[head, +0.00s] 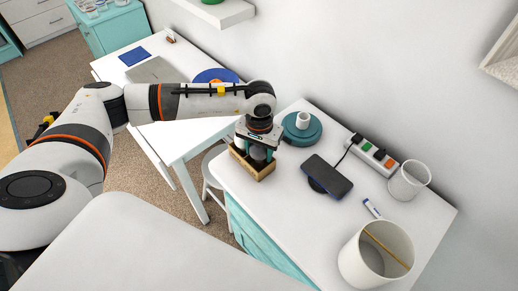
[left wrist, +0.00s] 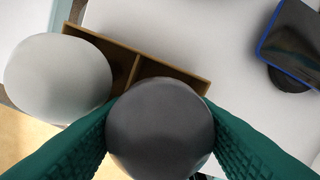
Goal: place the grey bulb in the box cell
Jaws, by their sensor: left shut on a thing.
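My left gripper (head: 259,143) is over the wooden box (head: 262,174) near the left edge of the white counter. In the left wrist view its two green fingers (left wrist: 160,135) are shut on the grey bulb (left wrist: 160,125). The box also shows there (left wrist: 122,42), with a divider between two cells. The grey bulb covers the lower part of the right-hand cell; whether it touches the floor is hidden. A white bulb (left wrist: 58,80) covers the left end of the box in that view. My right gripper is out of view.
A teal round base with a white cup (head: 302,121) stands just behind the box. A phone (head: 328,177) lies to the right, then a power strip (head: 373,155), a marker (head: 371,208), a mug (head: 409,181) and a large white pot (head: 376,255). The front middle of the counter is clear.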

